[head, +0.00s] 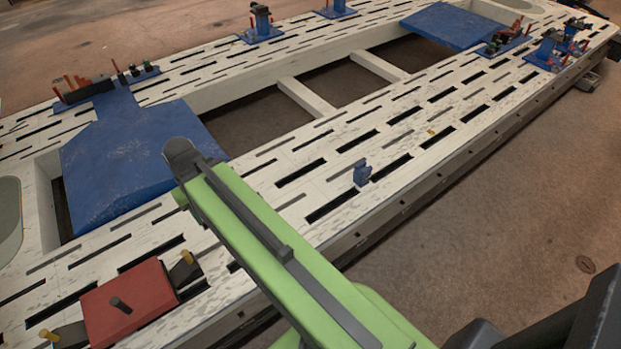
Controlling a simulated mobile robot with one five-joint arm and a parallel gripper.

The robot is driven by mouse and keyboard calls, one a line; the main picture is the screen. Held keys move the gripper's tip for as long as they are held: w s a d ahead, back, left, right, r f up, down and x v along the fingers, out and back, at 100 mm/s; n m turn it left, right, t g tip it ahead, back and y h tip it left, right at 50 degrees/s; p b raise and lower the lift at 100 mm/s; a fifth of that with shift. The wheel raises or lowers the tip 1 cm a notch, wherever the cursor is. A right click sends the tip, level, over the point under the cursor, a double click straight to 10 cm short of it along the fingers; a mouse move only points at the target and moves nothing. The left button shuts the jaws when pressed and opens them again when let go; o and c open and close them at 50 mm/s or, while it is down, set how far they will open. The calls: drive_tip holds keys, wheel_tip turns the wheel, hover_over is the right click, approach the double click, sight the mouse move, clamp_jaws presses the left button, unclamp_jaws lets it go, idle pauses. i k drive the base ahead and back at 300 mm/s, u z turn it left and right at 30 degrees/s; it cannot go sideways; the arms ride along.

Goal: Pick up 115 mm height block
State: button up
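A small blue block (362,174) stands upright on the slotted top of the white frame bench (290,210), close to its near long edge. It is apart from other things; its height cannot be read. My green arm reaches up from the lower right over the bench and ends in a grey rounded part, left of the blue block. No gripper fingers can be made out, so my gripper's position and opening are not shown. A red block (130,300) with a dark peg lies at the bench's lower left.
Blue plates (125,165) cover parts of the bench at the left and far right (455,25). Blue clamp stands (262,25) and small fixtures (90,92) stand along the edges. Open wells with white crossbars (305,97) lie mid-bench. Brown floor (500,190) is clear at the right.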

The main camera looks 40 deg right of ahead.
sight(362, 175)
drive_tip(key=u, duration=2)
drive_tip(key=k, duration=2.35)
drive_tip(key=z, duration=0.95)
drive_tip(key=i, duration=1)
drive_tip(key=z, duration=0.05)
